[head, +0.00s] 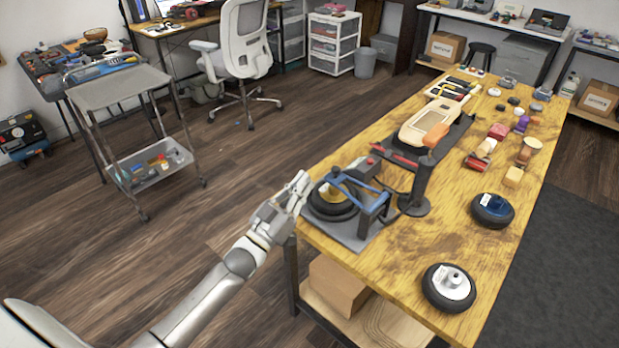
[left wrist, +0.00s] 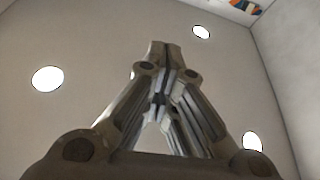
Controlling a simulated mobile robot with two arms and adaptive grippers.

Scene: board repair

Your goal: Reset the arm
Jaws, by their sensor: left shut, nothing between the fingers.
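My left arm reaches in from the lower left of the head view. Its gripper (head: 297,187) is raised beside the left edge of the wooden workbench (head: 425,265), close to the grey fixture with the blue frame. In the left wrist view the gripper (left wrist: 160,50) has its fingertips together with nothing between them, and it points up toward the ceiling. My right gripper does not show in either view.
On the bench near my left gripper stands a grey fixture (head: 350,232) with a blue frame and a black wheel. Other wheels (head: 448,288) (head: 492,210) lie on the bench. A metal cart (head: 118,88) stands at the left. Open floor lies between cart and bench.

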